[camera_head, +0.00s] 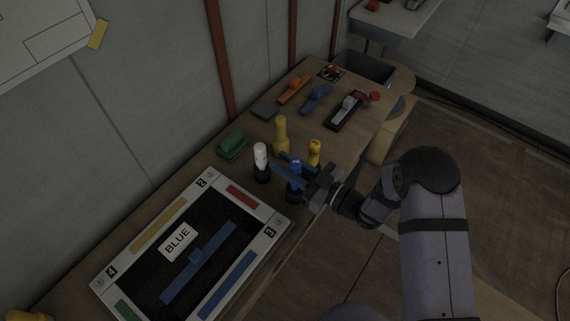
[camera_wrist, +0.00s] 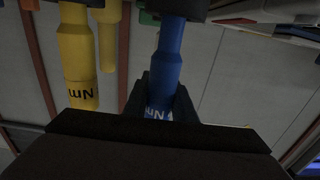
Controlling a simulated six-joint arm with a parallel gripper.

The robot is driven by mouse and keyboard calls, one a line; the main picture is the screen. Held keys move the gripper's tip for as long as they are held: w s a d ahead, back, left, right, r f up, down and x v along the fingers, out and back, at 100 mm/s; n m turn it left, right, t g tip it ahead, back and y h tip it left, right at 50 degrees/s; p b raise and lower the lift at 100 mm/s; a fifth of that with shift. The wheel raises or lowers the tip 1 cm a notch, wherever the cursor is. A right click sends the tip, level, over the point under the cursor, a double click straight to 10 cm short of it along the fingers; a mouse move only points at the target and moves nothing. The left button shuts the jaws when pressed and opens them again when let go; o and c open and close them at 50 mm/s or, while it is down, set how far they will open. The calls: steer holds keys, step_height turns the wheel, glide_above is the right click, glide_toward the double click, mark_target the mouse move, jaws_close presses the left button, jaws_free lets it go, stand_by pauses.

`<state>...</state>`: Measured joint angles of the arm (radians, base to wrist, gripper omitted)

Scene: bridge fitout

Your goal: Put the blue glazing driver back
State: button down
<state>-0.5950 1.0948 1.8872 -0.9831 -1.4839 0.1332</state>
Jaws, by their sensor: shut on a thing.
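The blue glazing driver (camera_head: 296,164) stands upright among the other drivers on the wooden bench. My gripper (camera_head: 291,168) reaches it from the right and is shut around its body. In the wrist view the blue driver (camera_wrist: 168,62) sits between my two fingers (camera_wrist: 164,98), with part of its white lettering showing. Its far end meets a dark round holder at the picture's top edge. A black base (camera_head: 293,194) shows beneath it in the head view. I cannot tell whether the driver is fully seated there.
A framed board (camera_head: 268,215) with a BLUE label (camera_head: 178,241) lies in front. Orange (camera_head: 294,89) and blue (camera_head: 316,98) tools lie behind.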

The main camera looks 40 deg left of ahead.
steer(key=shift+f, duration=0.6)
steer(key=shift+f, duration=0.15)
steer(key=c, duration=1.5)
jaws_free()
steer(key=shift+d+r+b, duration=0.2)
steer(key=shift+d+b, duration=1.6)
steer(key=shift+d, duration=4.25)
